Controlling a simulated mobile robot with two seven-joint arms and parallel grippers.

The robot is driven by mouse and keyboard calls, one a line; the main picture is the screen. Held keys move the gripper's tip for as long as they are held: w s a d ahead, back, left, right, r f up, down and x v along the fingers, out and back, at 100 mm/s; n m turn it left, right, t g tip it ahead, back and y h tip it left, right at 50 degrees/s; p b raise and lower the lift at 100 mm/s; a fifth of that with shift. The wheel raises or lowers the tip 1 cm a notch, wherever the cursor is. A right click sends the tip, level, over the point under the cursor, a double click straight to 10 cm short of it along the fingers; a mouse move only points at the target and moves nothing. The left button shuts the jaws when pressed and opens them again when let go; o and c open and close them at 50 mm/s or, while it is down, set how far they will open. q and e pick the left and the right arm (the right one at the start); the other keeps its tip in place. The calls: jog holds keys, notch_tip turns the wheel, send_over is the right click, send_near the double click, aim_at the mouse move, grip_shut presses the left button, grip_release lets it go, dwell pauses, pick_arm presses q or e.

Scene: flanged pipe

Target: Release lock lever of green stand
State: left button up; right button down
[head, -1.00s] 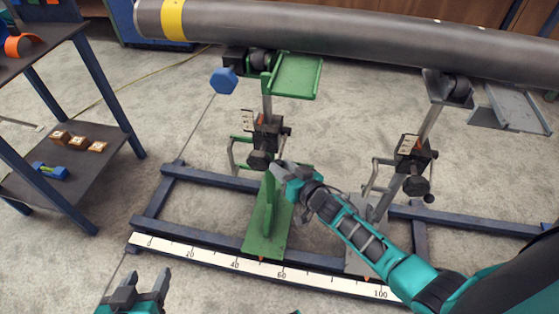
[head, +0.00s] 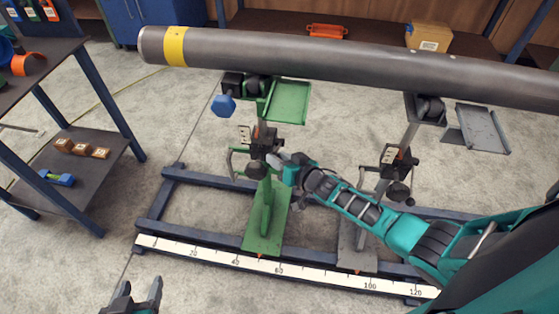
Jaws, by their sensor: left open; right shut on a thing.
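The green stand (head: 264,218) stands on a dark blue floor frame, with a green side tray (head: 287,101) near its top. A dark clamp block (head: 263,138) with an orange part sits on its post, with a round black knob (head: 256,171) below. My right gripper (head: 277,160) reaches in from the right and is shut at the right side of this block. It appears to hold the lock lever, which its fingers mostly hide. My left gripper (head: 140,298) is open and empty at the bottom left, apart from the stand.
A long grey pipe (head: 330,63) with a yellow band lies across the green stand and a grey stand (head: 357,245). A ruler strip (head: 220,255) runs along the frame's front. A shelf (head: 70,170) with small parts stands at left.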

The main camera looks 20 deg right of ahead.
jog(key=shift+w+d+r, duration=0.25)
jog(key=shift+w+r, duration=0.15)
jog(key=shift+r, duration=0.1)
jog(key=c, duration=1.1)
grip_release()
jog(key=o, duration=0.3)
jog(key=shift+s+a+f, duration=0.1)
jog(key=shift+s+f, duration=0.05)
jog(key=shift+f, duration=0.05)
jog(key=shift+s+r+p, duration=0.15)
jog(key=shift+s+p, duration=0.15)
jog(key=shift+s, duration=0.3)
jog(key=shift+p+v, duration=0.8)
jog(key=shift+v, duration=5.1)
jog(key=shift+w, duration=0.1)
